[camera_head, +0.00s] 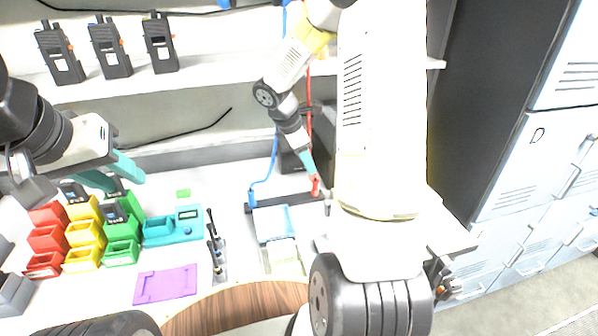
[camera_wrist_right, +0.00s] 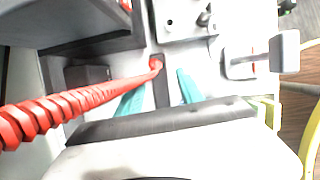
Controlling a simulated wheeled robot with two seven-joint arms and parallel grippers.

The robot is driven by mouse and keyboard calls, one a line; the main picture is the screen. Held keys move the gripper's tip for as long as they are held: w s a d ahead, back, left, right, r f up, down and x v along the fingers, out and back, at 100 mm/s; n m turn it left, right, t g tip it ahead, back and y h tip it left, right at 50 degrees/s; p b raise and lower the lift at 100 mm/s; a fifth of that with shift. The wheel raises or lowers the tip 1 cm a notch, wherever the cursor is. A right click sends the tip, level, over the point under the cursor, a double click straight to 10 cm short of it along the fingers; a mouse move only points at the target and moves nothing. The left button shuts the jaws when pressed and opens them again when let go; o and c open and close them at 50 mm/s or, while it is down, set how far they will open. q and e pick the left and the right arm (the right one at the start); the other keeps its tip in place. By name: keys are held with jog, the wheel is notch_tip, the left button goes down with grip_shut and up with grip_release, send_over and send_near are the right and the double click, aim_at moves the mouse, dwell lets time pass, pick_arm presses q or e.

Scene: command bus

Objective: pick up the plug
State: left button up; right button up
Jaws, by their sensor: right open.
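A red plug (camera_head: 315,186) on a red cable sits at a black strip (camera_head: 287,198) on the white bench. In the right wrist view, the plug (camera_wrist_right: 157,64) is at the end of a thick coiled red cable (camera_wrist_right: 85,103). My right gripper (camera_head: 309,168) is above the plug, with its teal fingers apart. In the right wrist view, the fingers (camera_wrist_right: 161,82) are on either side of the cable end, near the plug; I cannot tell whether they touch it. My left gripper (camera_head: 112,172) hangs open and empty above the coloured bins.
Red, yellow and green bins (camera_head: 82,238) stand at the left. A blue cable (camera_head: 264,183) runs to the strip's left. Radios (camera_head: 110,50) stand on the shelf.

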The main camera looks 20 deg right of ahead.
aim_at(313, 181)
jog(key=shift+n+h, duration=0.3)
jog(key=shift+n, duration=0.6)
jog(key=x, duration=0.3)
jog(key=w+x, duration=0.1)
jog(key=x, duration=0.3)
jog(key=a+x, duration=0.1)
jog(key=x, duration=0.3)
jog(key=shift+w+d+f, duration=0.1)
jog(key=shift+w+f, duration=0.1)
jog(key=shift+c, duration=0.3)
grip_shut()
